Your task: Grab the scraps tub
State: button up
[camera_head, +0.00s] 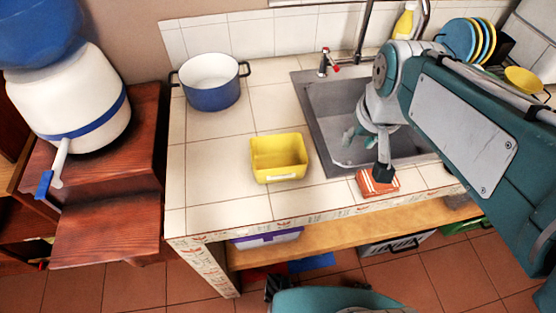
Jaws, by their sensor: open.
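A small yellow open tub (279,171), which I take to be the scraps tub, sits upright on the white tiled counter, left of the sink. It looks empty. My gripper (366,156) comes in from the right on my arm and points down over the front of the sink. Its fingers are spread and nothing shows between them. It is to the right of the tub and apart from it. A dark fingertip overlaps an orange-and-white striped item in the picture; I cannot tell if they touch.
The grey sink (318,112) has a red-handled tap (325,65) behind it. The striped item (372,187) lies at the sink's front edge. A blue-and-white pot (212,92) stands at the back left. A dish rack with plates (458,40) is at the back right. Counter around the tub is clear.

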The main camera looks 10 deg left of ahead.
jog(key=w+a+f+n+g, duration=0.2)
jog(key=w+a+f+g, duration=0.1)
jog(key=w+a+f, duration=0.55)
send_over(300, 163)
notch_tip(300, 163, down, 4)
jog(key=shift+r, duration=0.1)
notch_tip(300, 163, down, 6)
jog(key=shift+w+d+r, duration=0.1)
jog(key=shift+r, duration=0.05)
grip_shut()
